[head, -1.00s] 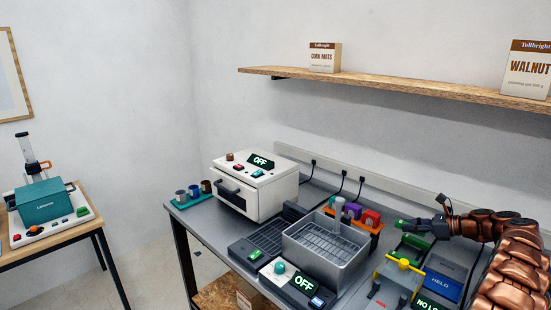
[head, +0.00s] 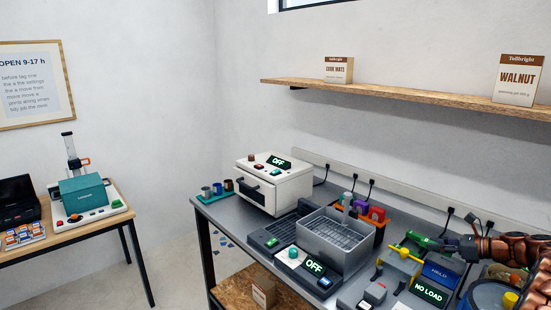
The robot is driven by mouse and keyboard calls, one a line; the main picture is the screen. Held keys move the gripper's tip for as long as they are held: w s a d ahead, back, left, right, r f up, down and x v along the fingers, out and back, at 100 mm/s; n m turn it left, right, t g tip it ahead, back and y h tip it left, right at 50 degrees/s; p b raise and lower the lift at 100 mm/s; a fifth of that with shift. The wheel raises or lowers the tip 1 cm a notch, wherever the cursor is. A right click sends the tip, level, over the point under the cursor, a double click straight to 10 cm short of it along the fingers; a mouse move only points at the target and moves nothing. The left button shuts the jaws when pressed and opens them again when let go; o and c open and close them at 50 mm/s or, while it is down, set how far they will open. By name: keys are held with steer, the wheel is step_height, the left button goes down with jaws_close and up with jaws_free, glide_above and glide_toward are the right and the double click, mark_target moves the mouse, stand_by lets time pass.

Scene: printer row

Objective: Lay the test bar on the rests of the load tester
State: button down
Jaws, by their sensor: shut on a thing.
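The load tester (head: 398,265) stands at the right of the grey bench, with a yellow handle (head: 406,253) on top. Its display (head: 428,291) reads NO LOAD. My gripper (head: 442,243) is just behind and to the right of the yellow handle. It is shut on a green piece (head: 424,240), which looks like the test bar. The piece appears held above or behind the tester; I cannot tell the gap. The tester's rests are not clearly visible, hidden by the handle and frame.
A grey basin (head: 335,243) with a rack stands left of the tester, with an OFF display (head: 315,266) in front. A white oven (head: 273,187) is at the far left of the bench. A blue HELD box (head: 440,273) and a dark blue round container (head: 488,296) are at the right.

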steer(key=shift+a, duration=0.45)
steer(key=s+a+r+m+t+h, duration=0.1)
steer(key=a+r, duration=0.3)
steer(key=a, duration=0.6)
steer(key=s+a+r+m+t+h, duration=0.1)
steer(key=s+a+r+m+h, duration=0.2)
steer(key=a, duration=0.8)
steer(key=s+a+r+m+t+h, duration=0.1)
steer(key=a+r, duration=0.3)
steer(key=a, duration=0.7)
steer(key=shift+s+a+r+m+t+h, duration=0.3)
steer(key=shift+s+m+h, duration=0.1)
steer(key=shift+s, duration=0.35)
